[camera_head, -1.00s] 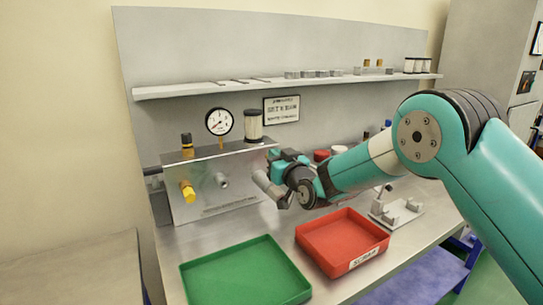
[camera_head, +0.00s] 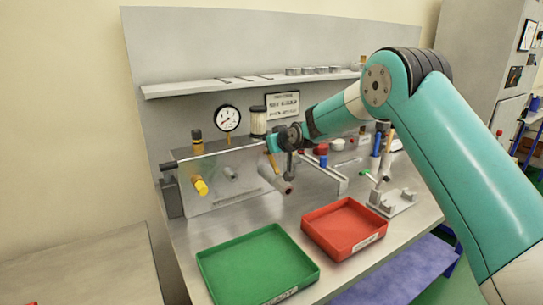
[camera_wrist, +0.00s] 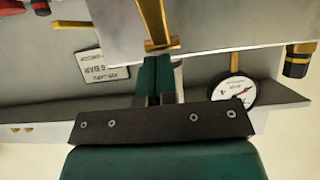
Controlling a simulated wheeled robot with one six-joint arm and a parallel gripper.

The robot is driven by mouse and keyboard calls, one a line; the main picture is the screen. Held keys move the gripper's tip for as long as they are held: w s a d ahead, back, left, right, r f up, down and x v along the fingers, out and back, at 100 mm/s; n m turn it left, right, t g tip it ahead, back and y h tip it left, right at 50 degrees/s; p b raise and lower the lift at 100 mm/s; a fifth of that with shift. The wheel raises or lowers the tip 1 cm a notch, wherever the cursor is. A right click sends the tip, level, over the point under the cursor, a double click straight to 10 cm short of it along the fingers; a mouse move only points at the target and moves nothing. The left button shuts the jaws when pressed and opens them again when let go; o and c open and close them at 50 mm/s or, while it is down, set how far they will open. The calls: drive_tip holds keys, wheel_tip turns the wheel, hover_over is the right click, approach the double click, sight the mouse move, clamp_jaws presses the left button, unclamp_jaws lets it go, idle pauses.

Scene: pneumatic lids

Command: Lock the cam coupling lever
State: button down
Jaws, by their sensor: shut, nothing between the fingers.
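A brass lever (camera_wrist: 155,24) shows at the top of the wrist view, with a wider flared end towards my fingers. In the head view a small brass-coloured strip (camera_head: 273,164) shows just below my gripper, above a grey cylinder (camera_head: 275,178) at the right end of the metal panel (camera_head: 215,197). My gripper (camera_wrist: 158,62) is shut and empty, its dark green fingertips close to the lever's flared end. I cannot tell whether they touch. The gripper's body hides part of the coupling area in the head view.
A pressure gauge (camera_head: 228,119), a yellow knob (camera_head: 200,186) and a clear-bodied filter (camera_head: 258,122) are near the panel. A green tray (camera_head: 208,268) and a red tray (camera_head: 312,241) lie in front. A shelf (camera_head: 220,84) runs above.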

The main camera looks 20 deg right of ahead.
sight(275, 164)
drive_tip(key=shift+s+d+r, duration=0.1)
drive_tip(key=shift+d, duration=0.1)
drive_tip(key=shift+a, duration=0.45)
drive_tip(key=shift+s+d+f+b, duration=0.2)
drive_tip(key=shift+s+f+b, duration=0.1)
drive_tip(key=shift+s+b, duration=0.4)
drive_tip(key=s+d+r+b, duration=0.1)
drive_tip(key=s+d+r, duration=0.1)
drive_tip(key=s+r, duration=0.6)
wheel_tip(275, 164, up, 2)
drive_tip(key=shift+d+r, duration=0.15)
